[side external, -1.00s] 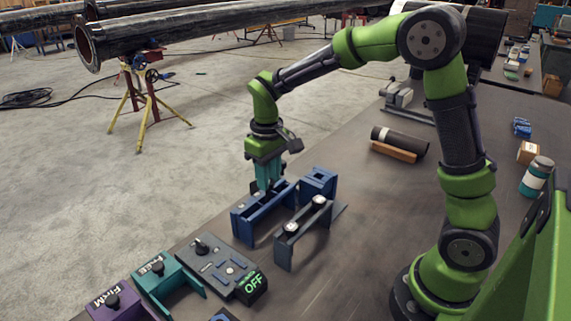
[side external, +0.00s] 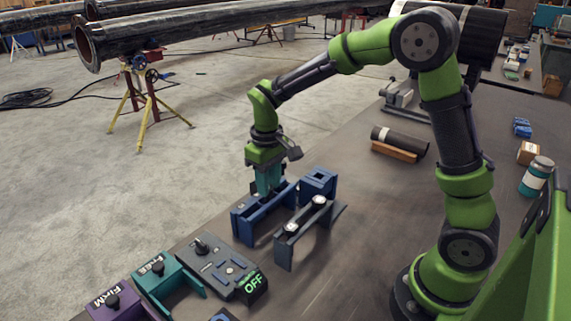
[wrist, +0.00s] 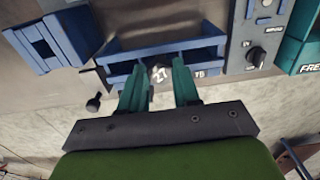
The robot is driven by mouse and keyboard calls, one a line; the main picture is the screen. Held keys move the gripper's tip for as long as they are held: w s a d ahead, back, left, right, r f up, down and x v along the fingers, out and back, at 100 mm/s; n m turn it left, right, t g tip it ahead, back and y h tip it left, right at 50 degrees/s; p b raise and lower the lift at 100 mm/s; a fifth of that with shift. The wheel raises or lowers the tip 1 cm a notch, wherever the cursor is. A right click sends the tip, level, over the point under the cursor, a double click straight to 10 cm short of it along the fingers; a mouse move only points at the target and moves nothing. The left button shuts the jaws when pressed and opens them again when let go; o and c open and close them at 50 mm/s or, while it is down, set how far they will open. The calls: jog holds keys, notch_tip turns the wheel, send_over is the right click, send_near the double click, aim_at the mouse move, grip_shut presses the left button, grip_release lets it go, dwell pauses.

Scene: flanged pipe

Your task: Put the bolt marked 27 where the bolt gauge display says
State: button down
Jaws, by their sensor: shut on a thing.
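The bolt marked 27 (wrist: 160,73) shows its pale numbered head between my fingertips in the wrist view, at a blue rack (wrist: 122,57). My gripper (wrist: 161,85) is shut on this bolt. In the side view my gripper (side external: 268,190) reaches down into the blue rack (side external: 245,226), and the bolt is hidden there. A grey panel (side external: 208,258) with a black knob carries a black display (side external: 253,285) that reads OFF in green. The panel also shows in the wrist view (wrist: 238,65).
A small blue box (side external: 318,182) and a grey stand (side external: 284,252) with two pale-topped pieces are close by. A teal FREE holder (side external: 170,280) and purple FIRM holder (side external: 112,302) are at front left.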

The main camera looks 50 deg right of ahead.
jog(key=shift+f, duration=0.55)
jog(key=shift+c, duration=1.7)
grip_release()
jog(key=shift+r, duration=3.55)
jog(key=shift+w, duration=0.1)
